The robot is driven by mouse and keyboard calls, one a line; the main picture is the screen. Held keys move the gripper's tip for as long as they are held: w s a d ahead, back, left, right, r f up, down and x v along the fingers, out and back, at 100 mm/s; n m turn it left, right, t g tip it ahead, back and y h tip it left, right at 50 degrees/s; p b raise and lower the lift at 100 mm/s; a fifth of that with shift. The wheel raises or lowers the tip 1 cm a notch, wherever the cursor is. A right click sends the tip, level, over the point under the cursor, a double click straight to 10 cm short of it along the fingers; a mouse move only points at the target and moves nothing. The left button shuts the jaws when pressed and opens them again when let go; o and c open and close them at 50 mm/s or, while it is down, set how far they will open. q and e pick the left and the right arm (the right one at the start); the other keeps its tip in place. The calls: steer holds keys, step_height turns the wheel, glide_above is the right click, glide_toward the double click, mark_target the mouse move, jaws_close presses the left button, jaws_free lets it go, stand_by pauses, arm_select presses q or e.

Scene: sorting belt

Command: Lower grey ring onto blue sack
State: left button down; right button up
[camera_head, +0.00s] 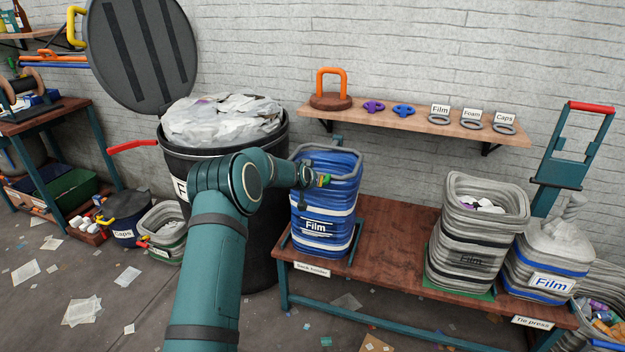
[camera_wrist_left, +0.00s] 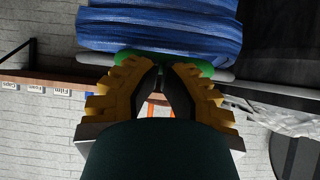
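The blue sack (camera_head: 322,225), labelled Film, stands upright and open in the sack holder at the left end of the bench. The grey ring (camera_head: 344,151) lies level at the sack's mouth, framing its top; whether it rests on the rim or hovers just above is unclear. My left gripper (camera_head: 321,181) is at the ring's near side. In the left wrist view, its yellow fingers (camera_wrist_left: 162,68) close on a green tab (camera_wrist_left: 195,66) at the ring, with the blue sack (camera_wrist_left: 160,28) just beyond. My right gripper is not in view.
A black bin (camera_head: 265,150) full of white film stands close behind my arm. A shelf (camera_head: 465,128) with tags and rings is on the wall. A grey sack (camera_head: 465,230) and a tied sack stand at the bench's right. The bench middle (camera_head: 395,235) is clear.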

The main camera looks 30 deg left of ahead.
arm_select(q)
steer(key=v, duration=1.2)
